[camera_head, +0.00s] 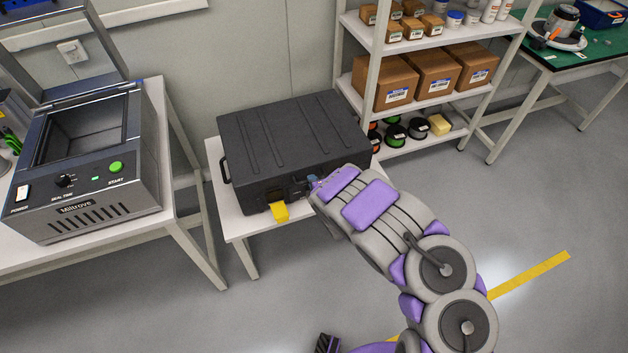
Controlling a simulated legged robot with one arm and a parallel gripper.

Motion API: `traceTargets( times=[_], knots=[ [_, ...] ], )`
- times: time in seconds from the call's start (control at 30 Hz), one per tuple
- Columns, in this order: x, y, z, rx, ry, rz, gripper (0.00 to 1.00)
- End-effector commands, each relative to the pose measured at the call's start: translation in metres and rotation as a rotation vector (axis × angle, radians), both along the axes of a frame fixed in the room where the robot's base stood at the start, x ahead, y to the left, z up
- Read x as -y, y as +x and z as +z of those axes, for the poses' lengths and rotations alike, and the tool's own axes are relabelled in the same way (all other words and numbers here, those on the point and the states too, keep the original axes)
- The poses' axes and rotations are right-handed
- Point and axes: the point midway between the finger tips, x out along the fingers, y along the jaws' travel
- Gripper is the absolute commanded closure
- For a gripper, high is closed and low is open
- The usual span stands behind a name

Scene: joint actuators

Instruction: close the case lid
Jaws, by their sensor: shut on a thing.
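The dark grey case (290,140) lies on a small white table, its ribbed lid (285,125) down flat over the body. A side handle shows at its left end. A yellow piece (279,211) sticks out low at the front, left of my gripper. My gripper (314,184) is at the case's front face, right of the middle, shut on a part of the case there. My own purple and grey arm hides the fingertips, so I cannot tell which part is held. The front right corner is partly hidden too.
A sealing machine (85,160) with a raised lid stands on a table at the left. Shelves with cardboard boxes (385,80) and spools stand close behind the case's right end. A green-topped bench (580,50) is far right. The floor at right is clear, with a yellow stripe (530,275).

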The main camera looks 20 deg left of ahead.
Motion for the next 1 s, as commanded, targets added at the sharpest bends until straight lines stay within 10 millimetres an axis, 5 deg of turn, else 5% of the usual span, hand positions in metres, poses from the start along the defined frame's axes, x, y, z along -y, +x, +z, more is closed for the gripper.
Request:
traceTargets(
  times=[0.03,0.5,0.53,0.63,1.0],
  knots=[
    [0.007,-0.009,-0.02,-0.034,-0.028,-0.003,1.0],
    [0.011,-0.012,-0.035,-0.056,-0.05,-0.004,1.0],
    [0.011,-0.012,-0.036,-0.057,-0.051,-0.004,0.54],
    [0.01,-0.012,-0.034,-0.053,-0.047,-0.004,0.44],
    [0.009,-0.012,-0.026,-0.041,-0.037,-0.001,0.58]
  ],
)
